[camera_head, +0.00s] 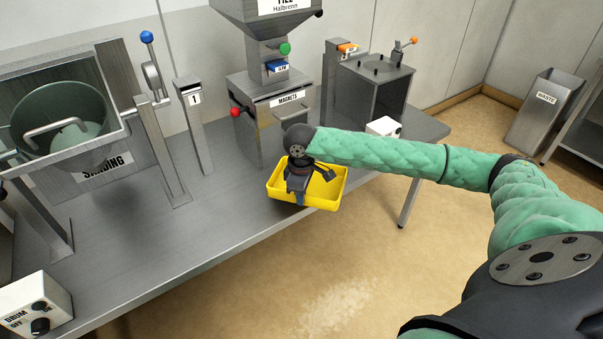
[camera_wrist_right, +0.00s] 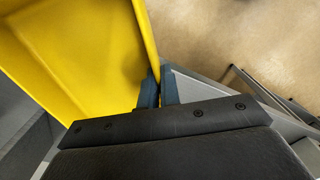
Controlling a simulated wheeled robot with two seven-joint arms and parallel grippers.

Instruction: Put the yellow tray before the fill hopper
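The yellow tray (camera_head: 334,192) is a shallow open box in front of the fill hopper (camera_head: 262,10), slightly to its right, at the front edge of the bench. Its near side reaches past the edge; I cannot tell whether it rests on the bench or hangs just above. My right gripper (camera_head: 299,199) comes down over the tray and covers part of it. In the right wrist view the tray (camera_wrist_right: 85,50) fills the upper left, and its wall runs between the two close fingers (camera_wrist_right: 160,92), which pinch it. My left gripper is not in view.
The steel bench (camera_head: 215,235) is clear left of the tray. The magnets housing (camera_head: 272,115) stands behind the tray, with a red knob (camera_head: 236,112). A post marked 1 (camera_head: 190,115) and a drum (camera_head: 60,120) are left. A white box (camera_head: 383,127) sits right.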

